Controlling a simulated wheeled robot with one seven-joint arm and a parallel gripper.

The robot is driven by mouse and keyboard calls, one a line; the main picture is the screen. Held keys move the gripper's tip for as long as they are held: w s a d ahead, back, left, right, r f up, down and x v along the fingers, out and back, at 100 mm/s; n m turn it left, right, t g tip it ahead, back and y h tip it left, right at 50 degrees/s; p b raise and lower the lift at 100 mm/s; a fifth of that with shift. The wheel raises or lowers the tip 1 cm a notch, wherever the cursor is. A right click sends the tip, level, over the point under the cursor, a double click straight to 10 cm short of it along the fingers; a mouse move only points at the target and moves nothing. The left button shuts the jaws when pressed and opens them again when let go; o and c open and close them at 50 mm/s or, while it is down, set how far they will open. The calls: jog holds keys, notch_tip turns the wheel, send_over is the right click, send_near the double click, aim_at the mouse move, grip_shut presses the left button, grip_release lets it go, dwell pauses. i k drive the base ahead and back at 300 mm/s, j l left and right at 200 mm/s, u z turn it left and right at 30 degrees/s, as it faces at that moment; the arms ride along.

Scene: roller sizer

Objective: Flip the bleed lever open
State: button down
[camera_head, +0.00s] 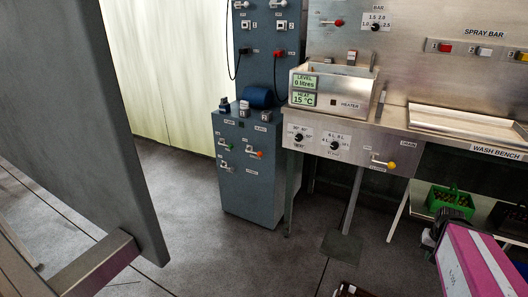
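A blue-grey cabinet (249,175) stands left of the wash bench. Another lever with a yellow knob (392,165) sits on the bench front near a drain label. A red-tipped lever (338,22) is on the steel back panel. My pink arm shows at the lower right; my gripper's fingers are not visible.
A steel heater box (332,92) and a wash tray (468,120) are on the bench. A green crate (451,202) is under it. A large grey panel (85,110) blocks the left side. Grey floor (190,215) is clear before the cabinet.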

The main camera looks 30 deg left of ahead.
aim_at(260, 154)
jog(key=u, duration=1.7)
jog(key=i+l+u, duration=0.2)
jog(key=i+l, duration=0.45)
jog(key=i, duration=0.15)
